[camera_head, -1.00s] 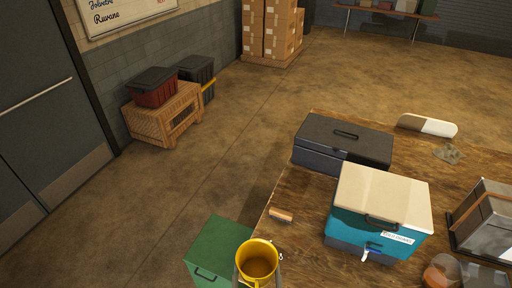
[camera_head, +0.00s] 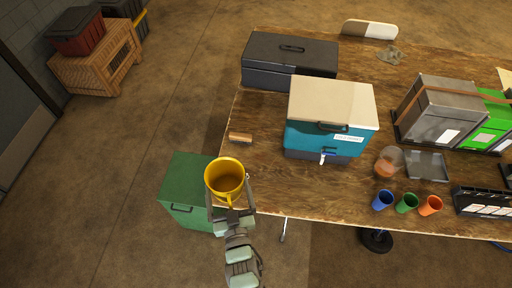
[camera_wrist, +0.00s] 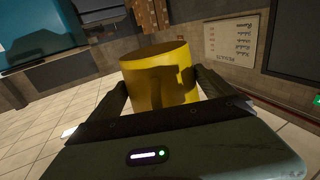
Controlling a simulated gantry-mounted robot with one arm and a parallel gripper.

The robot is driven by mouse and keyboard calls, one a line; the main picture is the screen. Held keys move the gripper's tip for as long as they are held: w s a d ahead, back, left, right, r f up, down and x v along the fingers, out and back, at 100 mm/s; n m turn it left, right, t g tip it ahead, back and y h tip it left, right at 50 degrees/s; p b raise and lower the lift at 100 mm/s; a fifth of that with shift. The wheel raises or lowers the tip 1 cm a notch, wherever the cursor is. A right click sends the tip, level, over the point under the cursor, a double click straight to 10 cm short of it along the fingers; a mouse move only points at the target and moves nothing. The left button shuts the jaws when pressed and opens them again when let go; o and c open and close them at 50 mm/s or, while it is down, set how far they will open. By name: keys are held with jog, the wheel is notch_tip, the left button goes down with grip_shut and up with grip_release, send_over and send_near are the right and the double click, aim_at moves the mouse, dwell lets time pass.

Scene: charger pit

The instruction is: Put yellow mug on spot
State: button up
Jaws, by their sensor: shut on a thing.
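The yellow mug (camera_head: 225,177) is upright and held in my gripper (camera_head: 230,205), above the near left side of the table, over or beside the green box. In the wrist view the yellow mug (camera_wrist: 158,75) sits between the two dark fingers of my gripper (camera_wrist: 162,90), which is shut on it. In the head view the mug's opening faces up and looks empty. I cannot make out a marked spot for certain; a grey square tray (camera_head: 427,166) lies on the right part of the table.
The wooden table (camera_head: 260,185) holds a teal cooler (camera_head: 325,125), a dark toolbox (camera_head: 290,60), a brush (camera_head: 240,138), a clear orange jar (camera_head: 387,163), blue (camera_head: 382,201), green (camera_head: 406,203) and orange (camera_head: 430,206) cups, and a grey dispenser (camera_head: 440,110). A green box (camera_head: 180,190) stands left of it.

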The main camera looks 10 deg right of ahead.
jog(key=w+d+f+m+h+b, duration=0.1)
jog(key=w+d+f+h+b, duration=0.1)
jog(key=d+f+b, duration=0.4)
jog(key=w+d+f+m+g+h+b, duration=0.1)
jog(key=w+d+f+b, duration=0.4)
jog(key=b, duration=1.1)
jog(key=w+d+f+m+h+b, duration=0.2)
jog(key=d+f+b, duration=0.5)
jog(key=b, duration=0.4)
jog(key=shift+w+d+h, duration=0.4)
jog(key=shift+w+h, duration=0.25)
jog(key=shift+h, duration=0.15)
notch_tip(320, 180, down, 20)
jog(key=b, duration=0.5)
jog(key=shift+r, duration=0.25)
jog(key=shift+f, duration=0.25)
jog(key=o, duration=1.1)
